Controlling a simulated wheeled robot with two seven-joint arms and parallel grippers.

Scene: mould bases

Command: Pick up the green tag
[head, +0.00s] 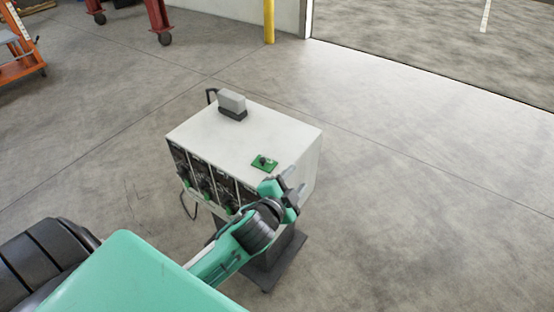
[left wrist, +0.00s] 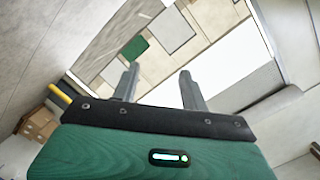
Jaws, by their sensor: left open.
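The green tag (head: 265,164) lies flat on top of the white cabinet (head: 225,140), near its front right part, with a small dark piece on it. My left gripper (head: 295,179) is by the cabinet's front right corner, to the right of the tag and nearer to me, apart from it. Its jaws are open and nothing shows between them. In the left wrist view, the two fingers (left wrist: 159,72) stand apart, and a green patch (left wrist: 135,49) that looks like the tag shows beyond the left finger. My right gripper is not in view.
A grey block on a black base (head: 232,103) stands at the back of the cabinet top. The cabinet's front has dark panels with green parts. A yellow post (head: 269,22) stands far back. Bare concrete floor surrounds the cabinet.

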